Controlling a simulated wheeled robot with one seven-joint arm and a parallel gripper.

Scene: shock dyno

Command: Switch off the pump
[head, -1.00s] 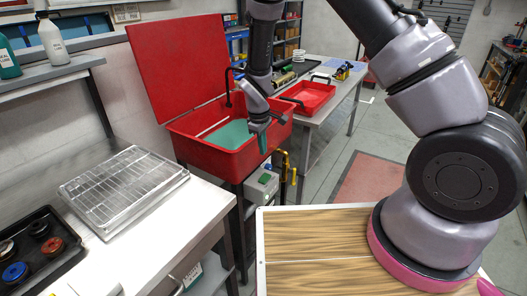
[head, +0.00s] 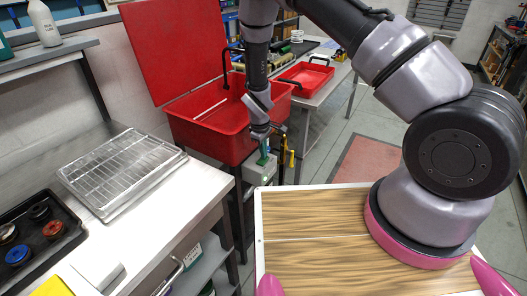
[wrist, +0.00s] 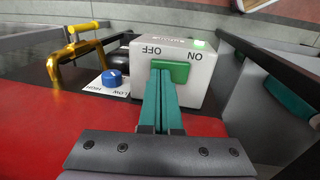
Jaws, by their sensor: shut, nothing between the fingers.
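The pump's pale switch box (wrist: 190,48) hangs by the red parts washer (head: 215,130); the box also shows in the head view (head: 257,172). In the wrist view its ON and OFF labels appear upside down, OFF left and ON right. A small green lamp (wrist: 199,44) glows beside ON. The green rocker switch (wrist: 173,69) is on the box face. My gripper (wrist: 160,78) is shut and empty. Its teal fingertips overlap the rocker near its left part; I cannot tell whether they touch. It also shows over the box in the head view (head: 264,153).
A blue LOW/HIGH knob (wrist: 112,78) and a yellow handle (wrist: 75,50) are left of the box in the wrist view. The washer's red lid (head: 175,50) stands open. A bench with a wire rack (head: 120,170) is at left.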

